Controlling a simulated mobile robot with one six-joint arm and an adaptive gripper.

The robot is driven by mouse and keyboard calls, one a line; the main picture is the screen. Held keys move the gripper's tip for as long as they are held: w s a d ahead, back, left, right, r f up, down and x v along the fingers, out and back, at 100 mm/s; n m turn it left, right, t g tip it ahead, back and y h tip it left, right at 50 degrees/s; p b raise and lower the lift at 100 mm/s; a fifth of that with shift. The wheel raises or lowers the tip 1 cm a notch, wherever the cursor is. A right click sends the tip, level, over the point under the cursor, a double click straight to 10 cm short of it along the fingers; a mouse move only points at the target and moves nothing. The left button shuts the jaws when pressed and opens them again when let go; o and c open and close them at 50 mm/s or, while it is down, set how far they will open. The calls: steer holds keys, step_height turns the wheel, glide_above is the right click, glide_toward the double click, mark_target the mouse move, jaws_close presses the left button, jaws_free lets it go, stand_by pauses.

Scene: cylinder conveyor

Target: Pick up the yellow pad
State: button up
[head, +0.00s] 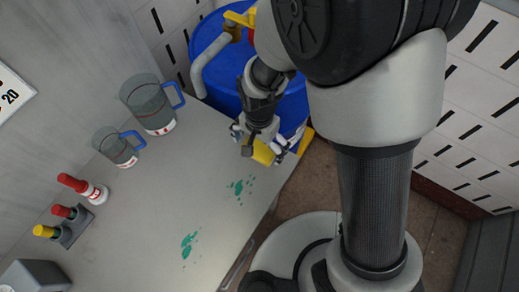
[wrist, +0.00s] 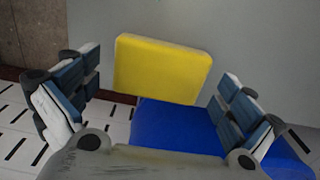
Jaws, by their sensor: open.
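The yellow pad (wrist: 162,68) is a flat block with rounded edges. In the wrist view it lies between the spread fingers of my gripper (wrist: 162,95), with a gap to the fingers on each side. In the head view the pad (head: 263,153) shows at the table's far right corner, partly covered by my gripper (head: 261,143). My gripper is open and empty around it. I cannot tell how far the fingertips are above the pad.
The grey table (head: 150,215) has green splashes (head: 188,245) near its right edge. Two clear jugs with blue handles (head: 152,105) stand at the back. Red-capped and yellow-capped items (head: 72,222) stand at the left. A blue barrel (head: 222,70) is just beyond the table, close to my gripper.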

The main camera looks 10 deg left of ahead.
mark_target(259, 148)
steer(key=shift+f, duration=0.35)
steer(key=shift+r, duration=0.1)
steer(key=c, duration=0.8)
step_height(259, 148, up, 20)
steer(key=p, duration=0.7)
